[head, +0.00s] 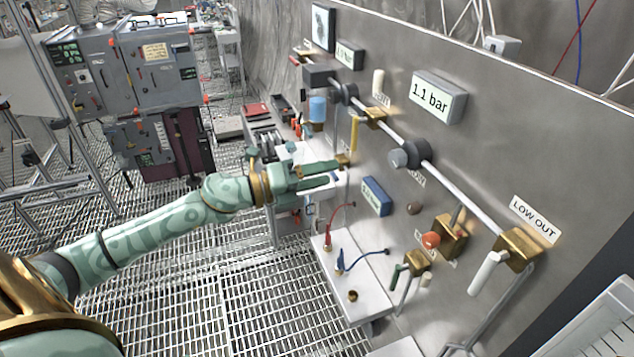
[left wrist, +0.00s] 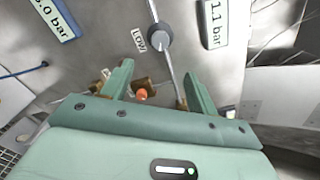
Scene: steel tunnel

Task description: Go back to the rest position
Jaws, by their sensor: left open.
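My left arm, green with gold rings, reaches in from the left in the head view. Its gripper (head: 336,171) is open and empty, its fingers pointing right towards the steel panel (head: 470,110). A yellow handle (head: 354,136) on the panel shows just above the fingertips; I cannot tell how far apart they are. My right gripper is not in view.
The panel carries a pipe with a dark round regulator (head: 410,153), a 1.1 bar display (head: 437,97), a blue display (head: 375,196) and a white-handled LOW OUT valve (head: 516,248). A white shelf (head: 345,290) juts out below. Grey cabinets (head: 125,70) stand back left; the grated floor (head: 190,280) is open.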

